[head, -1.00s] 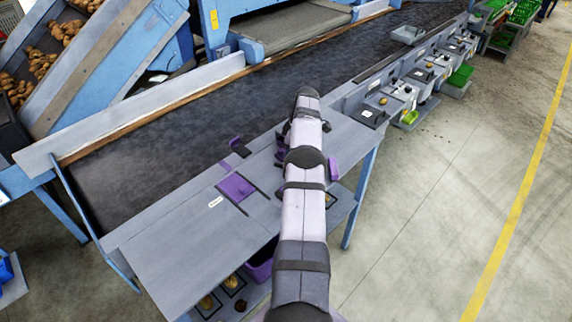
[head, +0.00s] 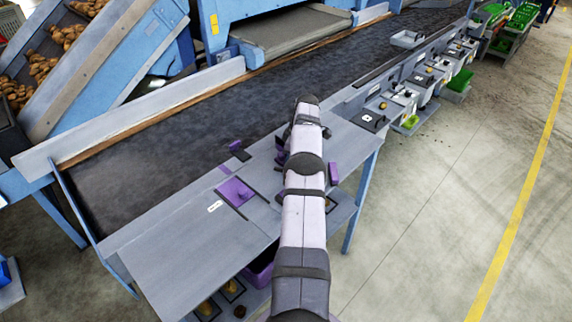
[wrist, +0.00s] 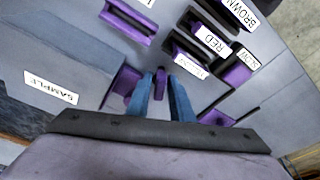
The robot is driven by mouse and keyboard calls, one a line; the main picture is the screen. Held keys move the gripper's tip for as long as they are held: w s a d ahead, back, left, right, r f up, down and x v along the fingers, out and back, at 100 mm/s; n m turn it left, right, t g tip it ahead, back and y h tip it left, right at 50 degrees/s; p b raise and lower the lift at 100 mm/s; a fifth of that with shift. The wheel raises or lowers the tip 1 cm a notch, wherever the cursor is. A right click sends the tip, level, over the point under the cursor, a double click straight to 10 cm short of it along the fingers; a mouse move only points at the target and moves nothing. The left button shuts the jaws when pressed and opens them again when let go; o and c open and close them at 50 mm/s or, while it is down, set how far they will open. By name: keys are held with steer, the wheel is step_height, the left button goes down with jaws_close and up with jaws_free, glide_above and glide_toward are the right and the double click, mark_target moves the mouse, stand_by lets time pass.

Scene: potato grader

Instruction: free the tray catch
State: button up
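My gripper (wrist: 160,90) shows in the wrist view as two blue fingers standing apart. A small upright purple tab (wrist: 160,80) shows in the gap between the fingertips, with space on both sides; I cannot tell whether it is level with them or just beyond. No label names the tray catch, so I cannot tell for sure that this tab is it. A purple square plate (head: 235,191) lies in the grey bench (head: 175,255) in the head view. There my own arm hides the fingers and the tab.
Purple-edged slots with labels RED (wrist: 213,40) and BROWN (wrist: 238,12) lie beyond the fingers. A SAMPLE label (wrist: 50,88) is at left. Purple parts flank the fingers closely. A dark conveyor belt (head: 200,140) runs behind the bench; open floor (head: 440,220) lies to the right.

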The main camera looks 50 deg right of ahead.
steer(key=shift+r, duration=0.1)
steer(key=shift+r+p, duration=1.5)
steer(key=shift+r, duration=0.95)
step_height(320, 180, up, 2)
steer(key=shift+r+p, duration=0.1)
steer(key=shift+p, duration=1.05)
steer(key=shift+f, duration=0.2)
steer(key=shift+f+b, duration=2.7)
steer(key=shift+f, duration=0.8)
steer(key=shift+c, duration=0.6)
